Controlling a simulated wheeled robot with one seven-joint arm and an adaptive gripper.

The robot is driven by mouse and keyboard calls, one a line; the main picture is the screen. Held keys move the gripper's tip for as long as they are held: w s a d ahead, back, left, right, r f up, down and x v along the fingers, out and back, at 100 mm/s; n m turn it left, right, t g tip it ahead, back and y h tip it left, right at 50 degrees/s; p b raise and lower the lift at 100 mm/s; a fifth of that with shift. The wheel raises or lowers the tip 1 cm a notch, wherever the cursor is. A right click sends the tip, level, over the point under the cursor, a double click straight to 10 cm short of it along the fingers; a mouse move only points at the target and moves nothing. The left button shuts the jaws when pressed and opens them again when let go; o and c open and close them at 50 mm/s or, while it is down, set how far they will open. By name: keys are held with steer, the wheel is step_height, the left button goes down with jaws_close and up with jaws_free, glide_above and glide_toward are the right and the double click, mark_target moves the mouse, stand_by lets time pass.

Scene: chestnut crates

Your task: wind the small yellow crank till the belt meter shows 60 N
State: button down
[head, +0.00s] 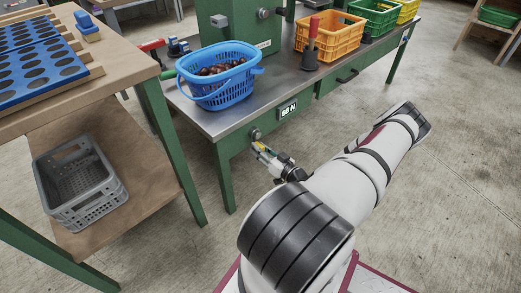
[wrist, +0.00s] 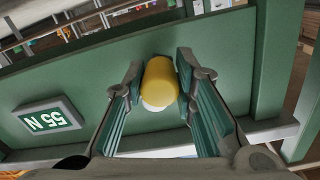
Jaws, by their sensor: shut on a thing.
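The small yellow crank (wrist: 160,82) is on the green front of the bench, and its yellow knob sits between my two fingers in the wrist view. My gripper (wrist: 159,84) is shut on the knob. In the head view my gripper (head: 262,149) reaches the bench front just below the tabletop edge, and it mostly hides the crank. The belt meter (head: 288,110) is on the bench front, up and right of my gripper.
A blue basket of chestnuts (head: 222,92) stands on the bench near its left end. An orange crate (head: 330,42), a green crate (head: 372,24) and a red-handled tool (head: 312,45) stand farther right. A grey crate (head: 80,185) is on a low shelf at left.

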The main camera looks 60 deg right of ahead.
mark_target(261, 146)
steer(key=c, duration=1.3)
jaws_free()
steer(key=shift+r, duration=0.1)
step_height(261, 146, up, 10)
steer(key=shift+f, duration=0.1)
